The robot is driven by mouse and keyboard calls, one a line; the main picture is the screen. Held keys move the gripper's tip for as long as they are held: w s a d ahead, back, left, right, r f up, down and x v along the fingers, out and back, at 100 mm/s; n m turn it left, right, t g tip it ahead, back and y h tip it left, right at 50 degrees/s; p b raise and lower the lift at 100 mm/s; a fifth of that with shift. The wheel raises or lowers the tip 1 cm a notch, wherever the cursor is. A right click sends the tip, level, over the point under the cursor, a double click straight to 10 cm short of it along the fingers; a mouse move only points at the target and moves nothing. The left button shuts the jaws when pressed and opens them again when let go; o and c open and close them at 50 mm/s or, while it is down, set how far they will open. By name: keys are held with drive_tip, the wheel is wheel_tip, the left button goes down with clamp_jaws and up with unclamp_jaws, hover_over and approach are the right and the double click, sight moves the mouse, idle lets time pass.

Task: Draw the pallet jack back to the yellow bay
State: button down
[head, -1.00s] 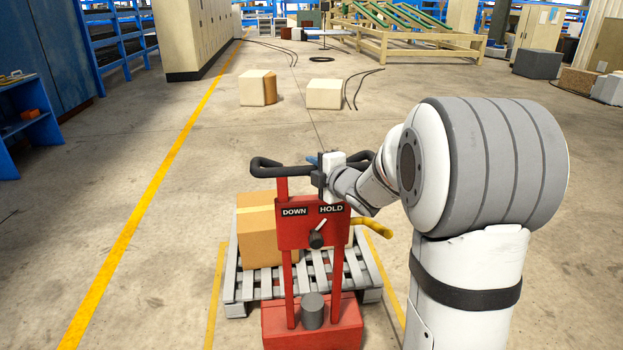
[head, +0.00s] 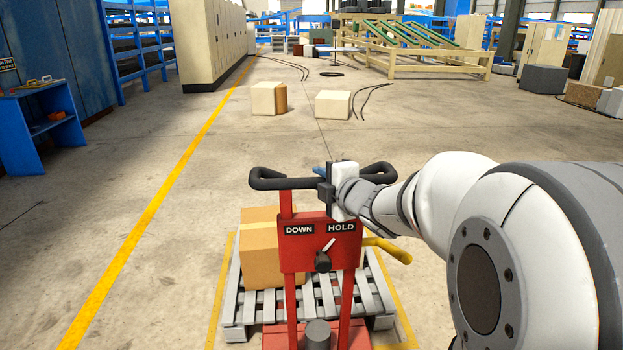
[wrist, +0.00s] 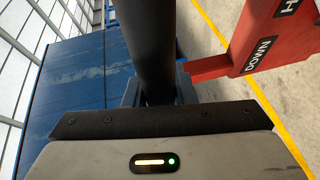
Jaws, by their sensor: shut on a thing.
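The red pallet jack (head: 300,258) stands upright in front of me in the head view, its panel marked DOWN and HOLD. The short pale lever on the panel tilts towards HOLD. My gripper (head: 326,184) is shut on the jack's black handle (head: 268,181), right of its middle. In the wrist view the dark handle bar (wrist: 150,45) runs up from the gripper. A grey pallet (head: 235,316) with a cardboard box (head: 258,262) sits beyond the jack's body. Yellow floor lines of the bay (head: 220,285) run along both sides of the pallet. The jack's base is cut off below.
A long yellow floor line (head: 135,235) runs to the left. A blue bench (head: 40,128) stands at far left. Two pale blocks, one on the left (head: 266,98) and one on the right (head: 331,105), lie ahead beside dark cables. The floor between them and the pallet is clear.

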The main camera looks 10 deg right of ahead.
drive_tip(key=shift+s+a, duration=0.1)
drive_tip(key=shift+s, duration=0.4)
drive_tip(key=c, duration=1.2)
unclamp_jaws()
drive_tip(key=shift+w, duration=0.15)
drive_tip(key=shift+s, duration=0.2)
drive_tip(key=p+v, duration=0.1)
drive_tip(key=v, duration=0.6)
drive_tip(key=shift+s, duration=0.2)
